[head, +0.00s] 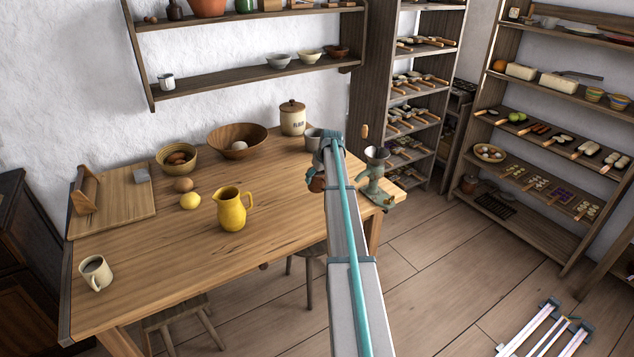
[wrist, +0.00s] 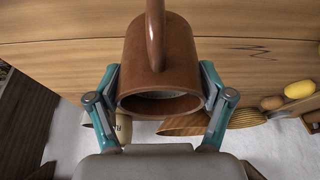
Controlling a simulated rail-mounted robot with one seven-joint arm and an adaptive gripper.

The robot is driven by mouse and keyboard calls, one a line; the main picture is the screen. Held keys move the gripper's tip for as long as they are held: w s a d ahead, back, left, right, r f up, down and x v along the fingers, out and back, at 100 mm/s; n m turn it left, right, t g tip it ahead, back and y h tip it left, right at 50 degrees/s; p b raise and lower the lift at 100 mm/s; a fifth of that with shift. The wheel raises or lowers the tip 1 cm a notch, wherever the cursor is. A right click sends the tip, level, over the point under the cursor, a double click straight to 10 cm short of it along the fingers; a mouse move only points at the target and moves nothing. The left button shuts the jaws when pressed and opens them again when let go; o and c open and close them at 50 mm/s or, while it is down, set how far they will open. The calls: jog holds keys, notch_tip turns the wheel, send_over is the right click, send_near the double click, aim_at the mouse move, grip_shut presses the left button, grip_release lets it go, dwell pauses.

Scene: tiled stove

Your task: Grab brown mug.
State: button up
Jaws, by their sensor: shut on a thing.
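The brown mug (wrist: 160,55) fills the middle of the wrist view, its open rim facing the camera and its handle pointing to the top of the picture. The teal fingers of my gripper (wrist: 159,82) press on the mug from both sides; the gripper is shut on it. In the head view, my gripper (head: 323,165) is over the right part of the table, and only a sliver of the brown mug (head: 316,184) shows beside my arm. My arm hides the rest. I cannot tell whether the mug touches the table.
The wooden table (head: 170,250) holds a yellow pitcher (head: 232,209), a cream mug (head: 96,273), a lemon (head: 190,201), a wooden bowl (head: 236,141) and a lidded jar (head: 292,118). A grey-green grinder (head: 376,175) stands close right of my gripper. The table's front middle is clear.

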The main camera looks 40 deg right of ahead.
jog(key=s+a+r+b, duration=0.4)
jog(key=s+a+r, duration=0.1)
jog(key=s, duration=0.4)
jog(key=shift+s+a+r, duration=0.4)
jog(key=shift+r, duration=0.5)
